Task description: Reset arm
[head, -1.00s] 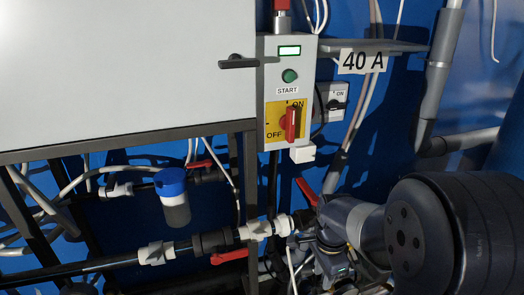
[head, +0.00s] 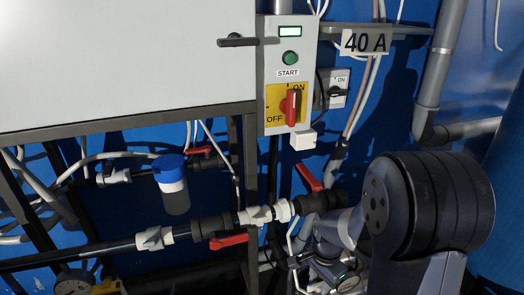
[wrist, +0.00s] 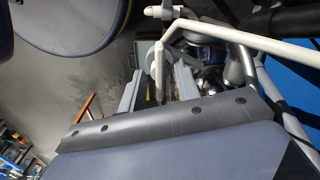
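My arm (head: 430,205) shows at the lower right of the head view, its large dark joint in front of the blue wall. Its far end is bent down behind that joint, and the fingers cannot be made out there. In the wrist view my gripper (wrist: 157,88) shows two grey fingers standing apart beyond a dark bolted plate. No held object is evident between them. A white pipe (wrist: 240,42) crosses the view close to the fingers; whether it touches them I cannot tell.
A control box (head: 304,60) has a lit display, green START button (head: 290,58) and upright red switch handle (head: 291,107) near ON. Pipes with red-handled valves (head: 229,240) and a blue-capped filter (head: 173,190) lie left of my arm. A white cabinet (head: 120,60) overhangs them.

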